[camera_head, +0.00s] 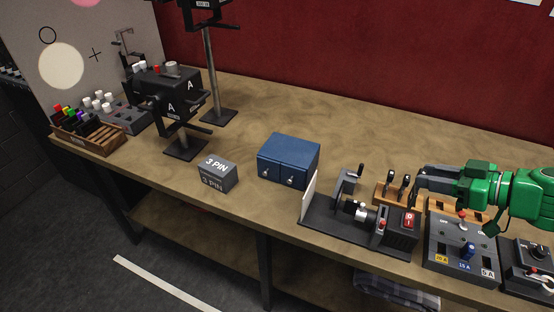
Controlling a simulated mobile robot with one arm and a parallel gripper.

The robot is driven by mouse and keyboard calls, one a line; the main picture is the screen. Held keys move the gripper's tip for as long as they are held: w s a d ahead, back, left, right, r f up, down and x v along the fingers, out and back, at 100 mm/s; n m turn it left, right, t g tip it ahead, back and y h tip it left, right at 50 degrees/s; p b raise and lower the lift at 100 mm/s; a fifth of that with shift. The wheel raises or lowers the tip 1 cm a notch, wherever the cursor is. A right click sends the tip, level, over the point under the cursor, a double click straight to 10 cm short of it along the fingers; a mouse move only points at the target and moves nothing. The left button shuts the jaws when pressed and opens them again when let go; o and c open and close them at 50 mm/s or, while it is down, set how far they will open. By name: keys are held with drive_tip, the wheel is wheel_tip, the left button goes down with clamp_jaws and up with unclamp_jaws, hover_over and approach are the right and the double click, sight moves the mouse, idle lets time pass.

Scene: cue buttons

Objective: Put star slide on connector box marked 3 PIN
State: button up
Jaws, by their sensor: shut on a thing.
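The connector box marked 3 PIN (218,172) is a small grey box left of centre on the workbench, with its top bare. My gripper (418,184) is at the right, far from that box. It is shut on a small dark piece at the right part of a wooden rack (382,196). Other small dark upright pieces (397,181) stand in this rack, beside my fingertips. The marks on these pieces are too small to read, so I cannot tell which one bears a star. The held piece is mostly hidden by my fingers.
A blue two-drawer cabinet (288,160) and a black bench device (350,228) stand between my gripper and the connector box. A grey switch panel (461,250) is below my arm. Black stands (185,148) are at the left. The rear middle of the bench is clear.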

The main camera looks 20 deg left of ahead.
drive_tip(key=a+r+n+g, duration=0.2)
drive_tip(key=a+r+g, duration=0.1)
drive_tip(key=a, duration=2)
drive_tip(key=s+a+r+n+g, duration=0.1)
drive_tip(key=s+a+r, duration=0.1)
drive_tip(key=s+a, duration=0.5)
drive_tip(key=s+a+r+n+g, duration=0.1)
drive_tip(key=s+a+r, duration=0.1)
drive_tip(key=a, duration=1)
drive_tip(key=w+a+f+y, duration=0.1)
drive_tip(key=w+a+f, duration=0.7)
drive_tip(key=f, duration=0.5)
drive_tip(key=shift+w+a+f, duration=0.15)
drive_tip(key=shift+w+a, duration=0.25)
drive_tip(key=shift+a, duration=0.8)
drive_tip(key=shift+f, duration=0.1)
drive_tip(key=o, duration=1)
drive_tip(key=shift+o, duration=0.2)
